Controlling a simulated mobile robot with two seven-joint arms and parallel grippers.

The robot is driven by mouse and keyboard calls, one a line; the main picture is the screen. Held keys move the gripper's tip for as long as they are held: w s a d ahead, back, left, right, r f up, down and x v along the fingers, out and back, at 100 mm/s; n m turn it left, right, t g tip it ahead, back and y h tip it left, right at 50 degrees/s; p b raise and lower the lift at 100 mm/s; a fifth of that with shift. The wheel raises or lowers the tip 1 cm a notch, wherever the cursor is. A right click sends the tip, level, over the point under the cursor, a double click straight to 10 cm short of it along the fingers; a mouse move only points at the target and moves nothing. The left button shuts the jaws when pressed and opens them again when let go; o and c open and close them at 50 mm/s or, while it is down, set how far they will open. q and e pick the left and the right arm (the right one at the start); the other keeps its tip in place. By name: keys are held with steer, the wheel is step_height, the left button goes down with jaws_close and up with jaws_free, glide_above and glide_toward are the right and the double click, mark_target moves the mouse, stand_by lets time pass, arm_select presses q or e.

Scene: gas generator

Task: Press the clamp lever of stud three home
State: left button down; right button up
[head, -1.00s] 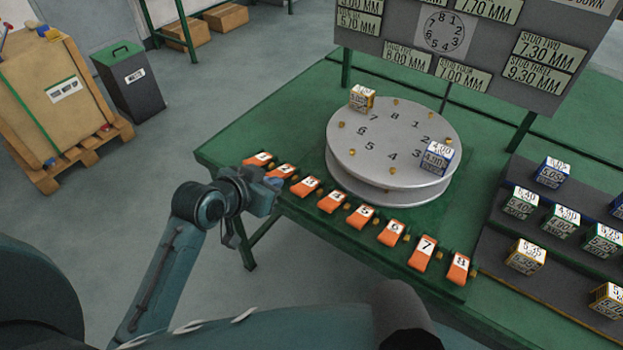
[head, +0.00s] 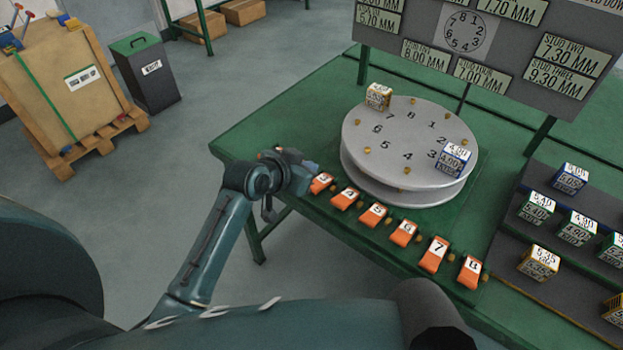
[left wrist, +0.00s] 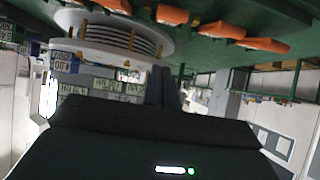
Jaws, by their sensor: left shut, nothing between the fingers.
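The clamp lever of stud three (head: 321,183) is an orange lever with a white "3" label, at the left end of the visible row on the green bench's front edge. My left gripper (head: 308,178) is shut and empty, right beside lever three on its left. I cannot tell whether they touch. The gripper and wrist hide levers one and two. In the left wrist view my dark fingers (left wrist: 168,86) point away, with orange levers (left wrist: 222,30) above them. My right gripper is not in view.
More orange levers, such as lever four (head: 346,197), run rightward. Behind stands a round grey numbered turntable (head: 390,135) with a yellow block (head: 378,96) and a blue block (head: 454,159). A stepped rack of blocks (head: 515,262) is at right. A sign board (head: 455,50) stands behind.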

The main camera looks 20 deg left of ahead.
mark_target(321, 182)
arm_select(q)
steer(key=x, duration=0.3)
steer(key=shift+w+d+f, duration=0.1)
steer(key=shift+w, duration=0.15)
steer(key=f, duration=0.1)
steer(key=s+f, duration=0.1)
steer(key=shift+f, duration=0.25)
steer(key=shift+s+a+f, duration=0.15)
steer(key=shift+a+f, duration=0.1)
steer(key=shift+f, duration=0.4)
